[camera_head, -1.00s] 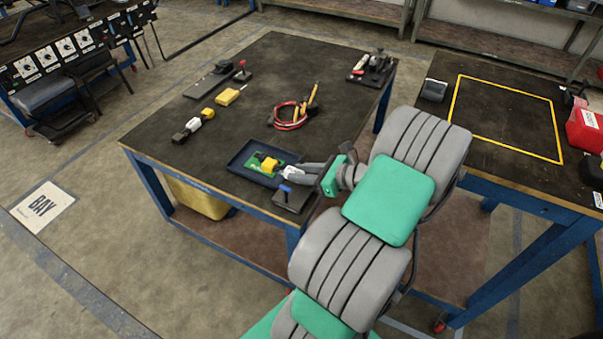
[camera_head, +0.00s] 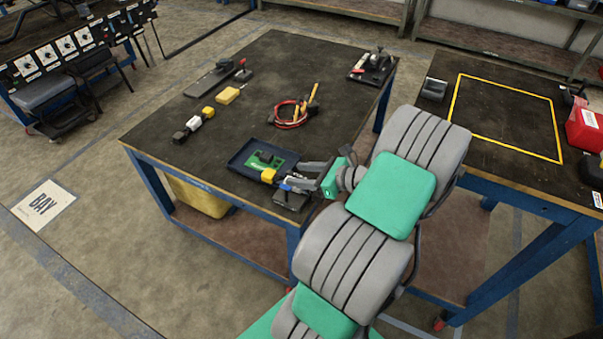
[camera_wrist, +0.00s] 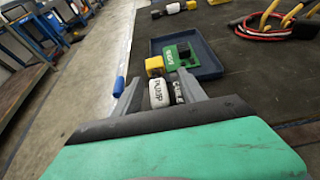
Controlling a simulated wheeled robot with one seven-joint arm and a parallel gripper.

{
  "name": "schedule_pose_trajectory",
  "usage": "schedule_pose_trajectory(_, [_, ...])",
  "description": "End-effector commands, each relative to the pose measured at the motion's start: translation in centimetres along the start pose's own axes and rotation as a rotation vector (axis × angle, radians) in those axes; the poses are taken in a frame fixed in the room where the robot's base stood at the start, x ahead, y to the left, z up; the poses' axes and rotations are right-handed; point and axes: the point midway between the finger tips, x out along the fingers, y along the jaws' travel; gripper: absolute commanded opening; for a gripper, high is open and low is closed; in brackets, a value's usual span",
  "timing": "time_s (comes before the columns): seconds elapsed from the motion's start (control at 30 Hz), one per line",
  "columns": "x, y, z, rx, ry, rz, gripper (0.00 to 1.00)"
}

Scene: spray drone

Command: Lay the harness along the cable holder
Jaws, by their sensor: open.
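A coil of red and black cable with yellow parts, likely the harness (camera_head: 289,118), lies on the table right of centre; part of it shows at the top right of the wrist view (camera_wrist: 270,27). I cannot tell for certain which fixture is the cable holder; a dark plate with a red-topped clamp (camera_head: 243,74) lies at the back left. My gripper (camera_head: 285,177) is open at the table's near edge, far from the coil.
A blue tray (camera_head: 238,160) with a green board (camera_head: 262,158) sits beside my gripper. A blue-levered clamp (camera_head: 290,200) is at the near edge.

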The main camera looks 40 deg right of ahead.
Motion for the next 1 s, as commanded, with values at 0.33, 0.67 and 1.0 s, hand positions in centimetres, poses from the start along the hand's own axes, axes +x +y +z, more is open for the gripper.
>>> schedule_pose_trajectory(0.33, [-4.7, -0.2, 1.3, 0.002, 0.000, -0.006, 0.49])
schedule_pose_trajectory(0.67, [-8.1, 0.0, 1.1, 0.000, 0.000, 0.000, 0.49])
schedule_pose_trajectory(1.0, [-8.0, 0.0, 1.1, 0.000, 0.000, 0.000, 0.49])
